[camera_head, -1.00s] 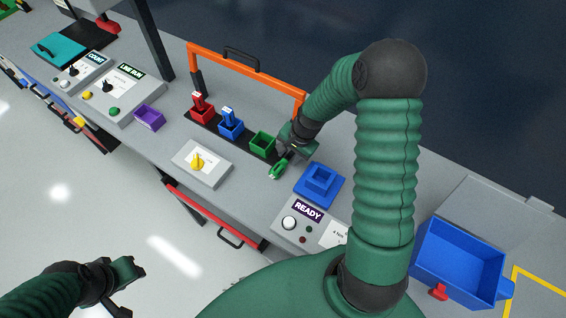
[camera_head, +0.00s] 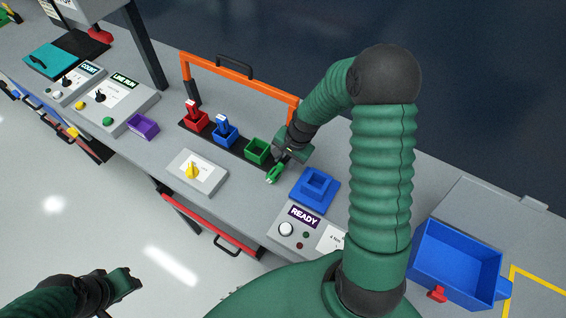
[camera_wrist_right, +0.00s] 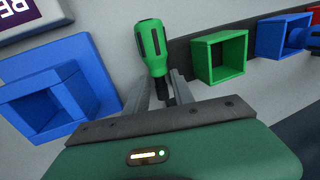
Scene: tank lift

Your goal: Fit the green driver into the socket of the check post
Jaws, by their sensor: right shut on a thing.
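My right gripper (camera_head: 281,159) is shut on the green driver (camera_head: 273,174). In the right wrist view the driver (camera_wrist_right: 153,48) has a green and black handle pointing away from the gripper, its dark shank between the fingers (camera_wrist_right: 161,90). The blue block with a square socket (camera_head: 316,189), apparently the check post, stands beside the READY panel. It shows at the left of the right wrist view (camera_wrist_right: 75,80), apart from the driver, and its socket looks empty. My left gripper (camera_head: 122,283) hangs at lower left, off the bench; its jaw state is unclear.
The green holder (camera_head: 257,151) is empty beside my right gripper. Red (camera_head: 195,122) and blue (camera_head: 225,135) holders carry drivers, under an orange frame (camera_head: 238,80). A yellow-knob box (camera_head: 200,180), the READY panel (camera_head: 303,218) and a blue bin (camera_head: 455,268) are nearby.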

